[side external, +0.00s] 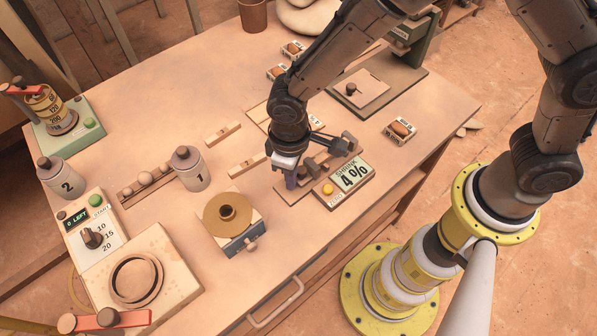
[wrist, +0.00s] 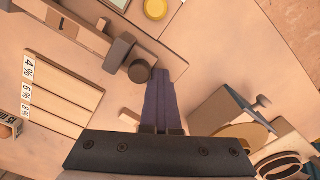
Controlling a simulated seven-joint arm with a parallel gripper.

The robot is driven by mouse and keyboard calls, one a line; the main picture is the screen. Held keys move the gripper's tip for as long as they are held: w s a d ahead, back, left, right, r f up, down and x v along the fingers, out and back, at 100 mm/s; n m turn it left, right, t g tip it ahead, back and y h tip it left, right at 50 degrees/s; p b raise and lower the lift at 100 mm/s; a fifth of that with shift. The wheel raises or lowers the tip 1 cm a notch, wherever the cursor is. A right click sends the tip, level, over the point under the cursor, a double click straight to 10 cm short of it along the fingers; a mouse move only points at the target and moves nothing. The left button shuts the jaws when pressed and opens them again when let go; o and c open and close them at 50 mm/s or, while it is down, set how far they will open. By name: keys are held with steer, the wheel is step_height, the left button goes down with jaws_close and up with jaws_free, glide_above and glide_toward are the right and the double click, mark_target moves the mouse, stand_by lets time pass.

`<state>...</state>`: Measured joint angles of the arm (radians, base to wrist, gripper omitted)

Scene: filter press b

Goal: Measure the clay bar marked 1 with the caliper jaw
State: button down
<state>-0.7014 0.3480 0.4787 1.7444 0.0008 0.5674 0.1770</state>
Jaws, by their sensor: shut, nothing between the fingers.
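The caliper (side external: 350,180) lies near the table's front edge, its display reading SHRINK 4%. Its dark jaw parts (side external: 337,146) stand behind the display, and they show at upper left in the wrist view (wrist: 120,52). My gripper (side external: 290,182) is shut and empty, pointing down at the caliper's left end. In the wrist view its purple fingertips (wrist: 161,76) are beside a round dark knob (wrist: 139,70); I cannot tell whether they touch. Pale clay bars (side external: 222,132) (side external: 247,164) lie on the table left of my gripper. I cannot read a 1 on either bar.
A slotted tray (wrist: 65,92) with percent labels lies behind the caliper. A brass-topped block (side external: 228,213) and canisters marked 1 (side external: 190,168) and 2 (side external: 61,175) stand to the left. A control box (side external: 93,228) is at far left.

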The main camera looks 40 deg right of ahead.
steer(key=shift+a, duration=0.4)
stand_by(0.9)
step_height(320, 180, up, 8)
steer(key=shift+a, duration=0.2)
stand_by(1.0)
steer(key=w+d+r+m+t+y, duration=0.15)
steer(key=d+r+m+t, duration=0.25)
steer(key=d+r, duration=1.15)
steer(key=s+d+r+m+t, duration=0.2)
steer(key=s+d+r, duration=0.3)
steer(key=s+d, duration=0.3)
steer(key=s+d+f+h, duration=0.1)
steer(key=s+d+f, duration=0.2)
steer(key=s, duration=0.4)
steer(key=shift+s+d+f, duration=0.25)
steer(key=shift+s+f, duration=0.1)
steer(key=shift+f, duration=0.25)
